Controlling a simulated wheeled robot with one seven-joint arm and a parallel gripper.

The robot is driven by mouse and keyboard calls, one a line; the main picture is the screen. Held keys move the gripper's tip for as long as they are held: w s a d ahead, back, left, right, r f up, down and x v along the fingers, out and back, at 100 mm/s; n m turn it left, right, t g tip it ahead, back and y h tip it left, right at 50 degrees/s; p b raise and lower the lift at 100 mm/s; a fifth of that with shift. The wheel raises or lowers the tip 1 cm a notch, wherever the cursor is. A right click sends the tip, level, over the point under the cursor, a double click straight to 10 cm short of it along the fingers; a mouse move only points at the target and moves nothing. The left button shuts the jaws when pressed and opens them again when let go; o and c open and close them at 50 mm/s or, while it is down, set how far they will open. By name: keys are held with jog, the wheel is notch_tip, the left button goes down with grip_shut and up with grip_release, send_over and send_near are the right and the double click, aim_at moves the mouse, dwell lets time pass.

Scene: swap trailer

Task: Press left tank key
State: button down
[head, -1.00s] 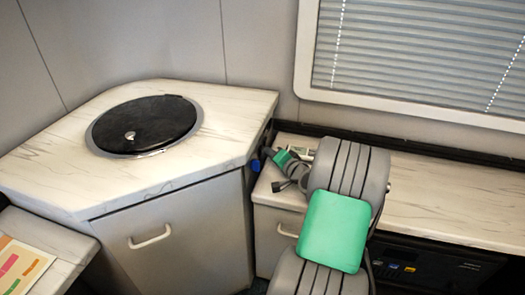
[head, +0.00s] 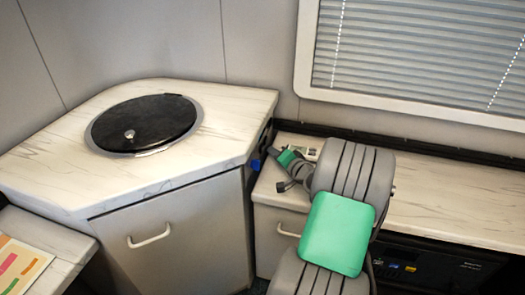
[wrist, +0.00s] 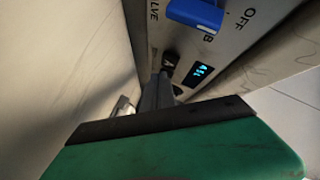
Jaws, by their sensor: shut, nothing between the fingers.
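In the wrist view a pale control panel (wrist: 224,50) carries a small lit blue display (wrist: 199,74) and a dark key (wrist: 171,60) beside it. Another dark shape lies just below, partly hidden by the fingers, and I cannot tell which is the left tank key. My gripper (wrist: 160,80) is shut and empty, its fingertips close to these keys. I cannot tell whether they touch. In the head view my gripper (head: 272,153) is at the cabinet's right side, where the panel face is mostly hidden.
A blue valve handle (wrist: 195,14) juts from the panel near the keys and also shows in the head view (head: 256,164). The corner cabinet (head: 60,140) has a round black lid (head: 150,120). A lower counter (head: 440,195) runs right under a window with blinds (head: 420,50).

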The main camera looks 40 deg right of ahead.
jog(key=shift+s+d+b, duration=0.35)
jog(key=shift+s+d, duration=0.45)
jog(key=shift+s, duration=0.2)
jog(key=shift+s+d+b, duration=0.3)
jog(key=shift+s+d, duration=0.45)
jog(key=shift+s, duration=0.25)
